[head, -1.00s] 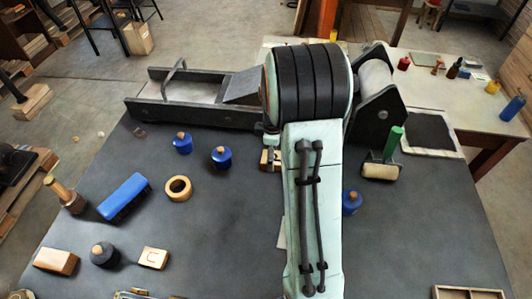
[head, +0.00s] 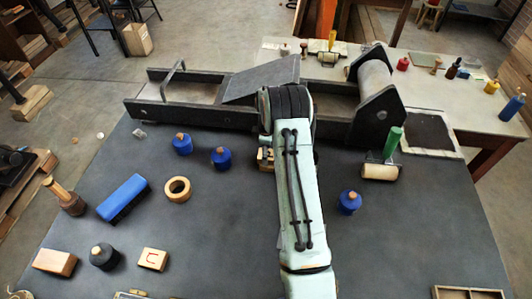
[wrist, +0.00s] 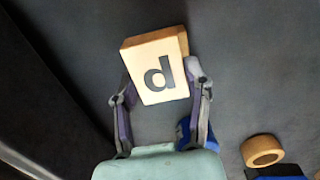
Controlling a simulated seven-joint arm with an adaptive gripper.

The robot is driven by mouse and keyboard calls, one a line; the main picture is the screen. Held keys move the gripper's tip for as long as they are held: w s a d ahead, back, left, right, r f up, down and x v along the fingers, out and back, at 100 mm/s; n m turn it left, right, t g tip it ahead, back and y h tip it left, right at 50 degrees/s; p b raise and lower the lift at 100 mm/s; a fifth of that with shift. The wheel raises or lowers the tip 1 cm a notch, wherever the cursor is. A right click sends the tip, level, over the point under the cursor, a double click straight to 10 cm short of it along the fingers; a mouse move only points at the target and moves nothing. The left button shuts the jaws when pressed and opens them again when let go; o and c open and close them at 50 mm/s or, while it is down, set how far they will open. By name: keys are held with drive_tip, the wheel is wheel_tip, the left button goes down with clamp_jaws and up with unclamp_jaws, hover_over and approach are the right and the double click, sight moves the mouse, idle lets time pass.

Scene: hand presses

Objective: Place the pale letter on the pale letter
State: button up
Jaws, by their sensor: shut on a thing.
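My gripper (wrist: 160,76) is shut on a pale wooden letter block (wrist: 157,82) marked with a dark "d", one finger on each side. A strip of tan wood (wrist: 184,43) shows past the block's upper right edge; I cannot tell whether it is a second block underneath. In the head view my arm hides the gripper, and a wooden block (head: 265,158) shows partly at the arm's left side. Another pale block (head: 153,259) with a red U-like mark lies front left. A plain-looking pale block (head: 55,262) lies farther left.
The press (head: 195,116) spans the back of the dark table. Blue jars (head: 221,158), a wooden ring (head: 177,188), a blue-backed brush (head: 123,198) and a black jar (head: 104,256) stand left. A blue jar (head: 349,202) and roller (head: 380,171) are right. The front right is largely clear.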

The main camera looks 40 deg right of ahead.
drive_tip(key=o, duration=1.1)
drive_tip(key=shift+f, duration=0.1)
wheel_tip(320, 180, up, 11)
drive_tip(key=s+a+r+m, duration=0.3)
drive_tip(key=s+a+r, duration=0.5)
drive_tip(key=a+r, duration=0.55)
drive_tip(key=s+a+f+m, duration=0.1)
drive_tip(key=s+a+m, duration=0.1)
drive_tip(key=s+a, duration=0.4)
drive_tip(key=s+a+f+m, duration=0.1)
drive_tip(key=s+a, duration=0.5)
drive_tip(key=s, duration=0.8)
drive_tip(key=shift+s+f+m+y, duration=0.15)
drive_tip(key=shift+s+m+y, duration=0.2)
drive_tip(key=shift+m, duration=0.55)
